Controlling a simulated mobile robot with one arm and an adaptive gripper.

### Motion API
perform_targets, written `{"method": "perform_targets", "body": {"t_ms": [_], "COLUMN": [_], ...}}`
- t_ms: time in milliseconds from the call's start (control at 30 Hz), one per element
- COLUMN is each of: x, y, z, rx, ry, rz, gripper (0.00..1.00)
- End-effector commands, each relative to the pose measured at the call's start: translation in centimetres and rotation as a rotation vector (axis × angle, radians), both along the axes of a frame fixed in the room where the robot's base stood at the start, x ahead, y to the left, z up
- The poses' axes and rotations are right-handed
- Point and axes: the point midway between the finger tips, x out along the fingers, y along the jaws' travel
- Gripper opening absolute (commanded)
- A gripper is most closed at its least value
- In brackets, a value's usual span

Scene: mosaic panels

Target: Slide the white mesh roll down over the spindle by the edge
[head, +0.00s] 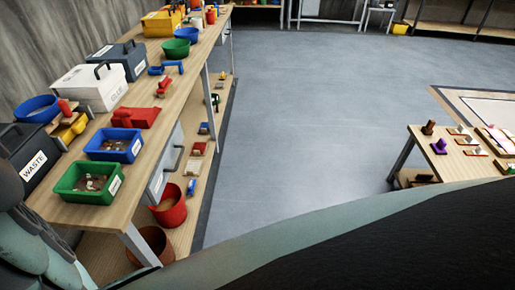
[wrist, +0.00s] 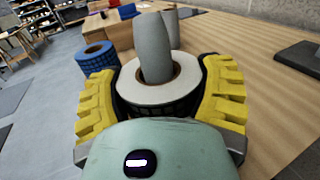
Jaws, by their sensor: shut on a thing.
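In the wrist view, the mesh roll (wrist: 135,92) has a pale ring-shaped top, a brown inner core and a dark mesh side. My gripper (wrist: 160,78) has yellow ribbed fingers, shut on the roll from both sides. A grey spindle (wrist: 153,45) rises out of the roll's hole and leans slightly in the picture. It covers part of the far rim. The roll's underside is hidden, so I cannot tell how far down it sits. My gripper, the roll and the spindle are not visible in the head view.
In the wrist view, a second grey post (wrist: 172,28) stands just behind the spindle. A blue mesh roll (wrist: 97,58) sits to the left. Bare wooden tabletop (wrist: 275,110) and a dark flat slab (wrist: 300,57) lie right. The head view shows a cluttered bench (head: 150,170).

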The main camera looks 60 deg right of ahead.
Motion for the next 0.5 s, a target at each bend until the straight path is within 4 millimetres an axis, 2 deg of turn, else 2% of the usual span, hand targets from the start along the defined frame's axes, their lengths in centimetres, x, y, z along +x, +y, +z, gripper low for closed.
{"method": "perform_targets", "body": {"t_ms": [67, 100, 333, 500], "x": [0.12, 0.12, 0.08, 0.04], "y": [-0.06, -0.05, -0.04, -0.02], "z": [0.11, 0.11, 0.07, 0.04], "rx": [0.002, 0.002, 0.001, 0.001], "ry": [-0.001, -0.001, -0.001, 0.000], "rz": [-0.003, -0.003, -0.002, -0.001], "gripper": [0.27, 0.75, 0.99, 1.00]}}
